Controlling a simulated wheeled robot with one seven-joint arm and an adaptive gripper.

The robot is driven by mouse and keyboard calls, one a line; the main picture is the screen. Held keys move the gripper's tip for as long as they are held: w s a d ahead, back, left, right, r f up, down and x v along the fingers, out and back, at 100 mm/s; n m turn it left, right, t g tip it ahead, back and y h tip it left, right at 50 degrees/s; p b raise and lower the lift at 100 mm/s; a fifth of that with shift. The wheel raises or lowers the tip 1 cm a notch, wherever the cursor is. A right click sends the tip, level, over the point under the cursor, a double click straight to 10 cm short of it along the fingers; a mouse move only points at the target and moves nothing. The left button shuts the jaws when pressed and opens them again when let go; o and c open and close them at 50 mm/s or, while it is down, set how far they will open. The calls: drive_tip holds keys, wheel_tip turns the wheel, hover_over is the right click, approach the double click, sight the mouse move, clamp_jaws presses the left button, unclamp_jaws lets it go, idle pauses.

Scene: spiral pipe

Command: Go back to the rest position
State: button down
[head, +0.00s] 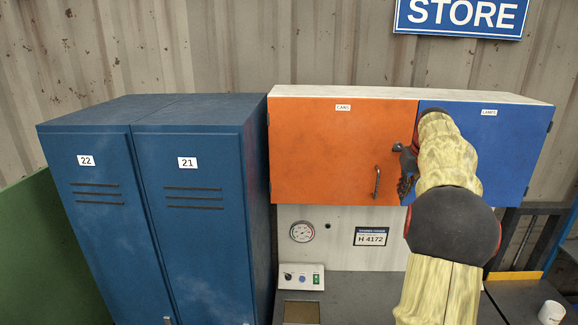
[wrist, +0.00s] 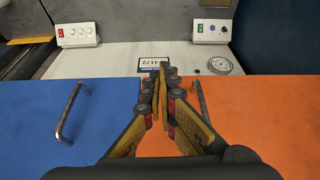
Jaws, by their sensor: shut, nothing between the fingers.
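My gripper (head: 406,172) is in front of the wall cabinet, near the seam between the orange door (head: 320,150) and the blue door (head: 515,140). In the wrist view my gripper (wrist: 161,70) has its fingers together with nothing between them. Both doors look closed. The orange door's handle (head: 377,182) is just left of my gripper in the head view, and I see no contact. The wrist view, which is upside down, shows the blue door's handle (wrist: 68,112) clear of the fingers. My arm hides part of the blue door in the head view.
Blue lockers (head: 190,220) stand at the left. Below the cabinet are a gauge (head: 302,232), a control box (head: 300,276) and a grey worktop (head: 350,290). A white cup (head: 551,312) is at the lower right. A STORE sign (head: 462,16) hangs above.

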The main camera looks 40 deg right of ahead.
drive_tip(key=s+a+f+m, duration=0.2)
drive_tip(key=a+f, duration=0.1)
drive_tip(key=f, duration=0.4)
drive_tip(key=a+f+n+b, duration=0.1)
drive_tip(key=a+f+b, duration=0.25)
drive_tip(key=a, duration=0.65)
drive_tip(key=s+a+f+y+b, duration=0.1)
drive_tip(key=a+f+b, duration=0.25)
drive_tip(key=a, duration=0.65)
drive_tip(key=a+f+n+b, duration=0.1)
drive_tip(key=a+f+b, duration=0.3)
drive_tip(key=a, duration=0.5)
drive_tip(key=s+a+f+n+b, duration=0.2)
drive_tip(key=a+f+b, duration=0.3)
drive_tip(key=a, duration=0.4)
drive_tip(key=s+a+f+n+t+y+b, duration=0.1)
drive_tip(key=s+a+f+n+b, duration=0.2)
drive_tip(key=a, duration=0.7)
drive_tip(key=s+a+f+n+t+b, duration=0.1)
drive_tip(key=s+a+f+n+b, duration=0.1)
drive_tip(key=s+a+f+b, duration=0.3)
drive_tip(key=a+f+b, duration=0.2)
drive_tip(key=a+f, duration=0.1)
drive_tip(key=a, duration=0.1)
drive_tip(key=shift+a+f+n+y, duration=0.25)
drive_tip(key=shift+f+n+y, duration=0.05)
drive_tip(key=shift+d, duration=0.1)
